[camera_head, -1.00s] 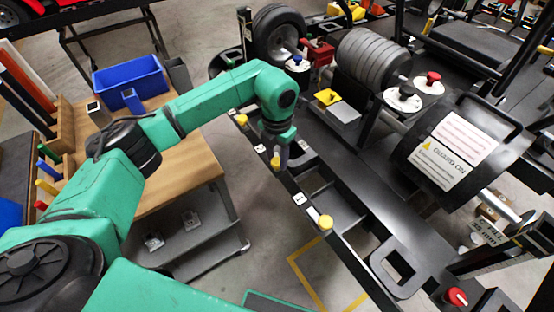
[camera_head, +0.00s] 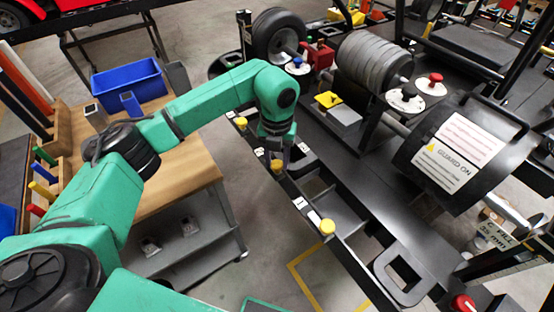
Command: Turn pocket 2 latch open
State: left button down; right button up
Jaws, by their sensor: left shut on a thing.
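Three yellow latch knobs sit along the near edge of the dark stand: a far one (camera_head: 241,123), a middle one (camera_head: 277,166) and a near one (camera_head: 327,227). Small white labels lie beside them, too small to read. My left gripper (camera_head: 276,157) points down at the middle knob and is shut on it. The fingers are small and partly hidden by the green wrist above. How far this latch is turned cannot be told. My right gripper is not in view.
Open pockets (camera_head: 320,187) line the stand's edge. A grey roller (camera_head: 372,62), red and blue knobs and a black guard drum (camera_head: 462,152) stand behind. A wooden bench (camera_head: 188,172) with a blue bin (camera_head: 128,82) is at left. Floor between bench and stand is clear.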

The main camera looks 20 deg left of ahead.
aim_at(277, 163)
pick_arm(q)
jog(key=shift+w+r, duration=0.1)
jog(key=shift+r, duration=0.05)
jog(key=shift+c, duration=2.2)
grip_release()
notch_tip(277, 163, up, 14)
jog(key=b, duration=0.1)
jog(key=shift+r, duration=0.2)
